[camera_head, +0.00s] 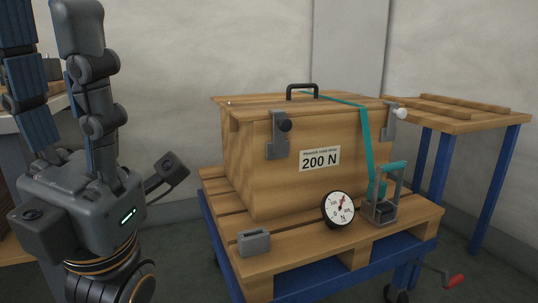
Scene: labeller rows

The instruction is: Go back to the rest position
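My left gripper (48,45) is at the left of the head view, close to the camera. Its fingers point up and stand apart, with blue pads and nothing visible between them. It is clear of the wooden crate (247,165), to the left of it. The crate is closed by a wooden lid with a black handle (302,91). It bears a "200 N" label (319,159). A teal strap (364,140) runs over its lid and down the front. My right gripper is not in view.
The crate stands on a slatted wooden cart (290,247) with a blue frame. A dial gauge (338,208), a strap tensioner (381,211) and a small grey block (254,242) sit at its front. A wooden table (460,122) stands behind right. A red-handled crank (455,281) sticks out low right.

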